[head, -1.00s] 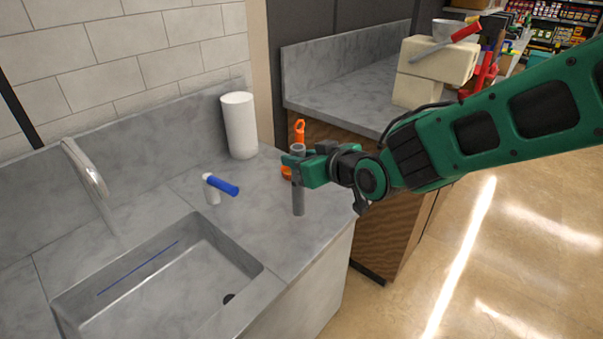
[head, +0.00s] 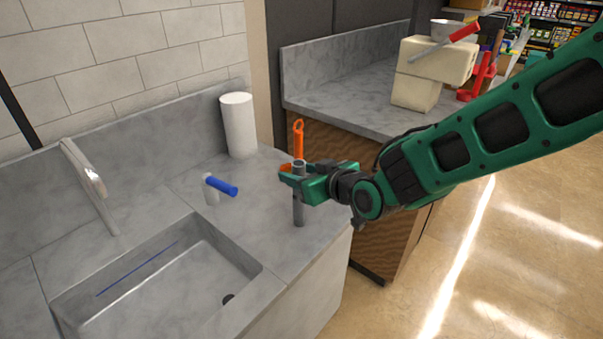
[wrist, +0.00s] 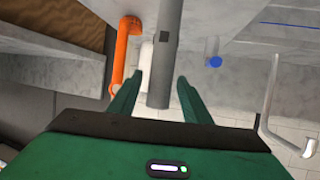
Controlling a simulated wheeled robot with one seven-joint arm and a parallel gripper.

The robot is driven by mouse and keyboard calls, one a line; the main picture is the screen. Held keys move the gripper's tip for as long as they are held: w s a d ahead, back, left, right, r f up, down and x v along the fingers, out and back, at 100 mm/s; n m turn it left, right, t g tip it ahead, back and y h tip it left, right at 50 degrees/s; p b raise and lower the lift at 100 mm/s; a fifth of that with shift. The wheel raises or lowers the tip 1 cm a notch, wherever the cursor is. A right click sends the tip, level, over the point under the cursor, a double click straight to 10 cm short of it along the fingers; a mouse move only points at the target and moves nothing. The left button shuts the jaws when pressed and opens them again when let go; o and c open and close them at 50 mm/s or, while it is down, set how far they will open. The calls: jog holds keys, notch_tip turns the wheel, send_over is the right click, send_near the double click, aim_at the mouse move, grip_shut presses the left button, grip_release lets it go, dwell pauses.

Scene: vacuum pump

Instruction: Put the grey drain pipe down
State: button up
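The grey drain pipe (head: 299,209) stands about upright near the counter's front right corner, its lower end seemingly on the countertop. In the wrist view the pipe (wrist: 165,50) runs between my fingers, its near end toward the palm. My gripper (head: 290,172) is level with the pipe's upper end. In the wrist view my gripper's fingers (wrist: 160,80) are spread, with a gap showing on the left of the pipe and a very narrow one on the right at the tips. The fingers partly hide the pipe's upper part in the head view.
An orange tool (head: 298,138) stands close behind the pipe. A blue-handled white piece (head: 222,186) and a white paper roll (head: 239,126) stand on the grey counter (head: 262,219). The sink (head: 165,280) lies front left; the faucet (head: 84,170) is behind it.

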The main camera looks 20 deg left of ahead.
jog(key=shift+s+d+r, duration=0.1)
jog(key=shift+r, duration=0.1)
jog(key=v, duration=1.1)
jog(key=shift+s+d, duration=0.25)
jog(key=shift+s, duration=0.05)
jog(key=shift+w+d, duration=0.1)
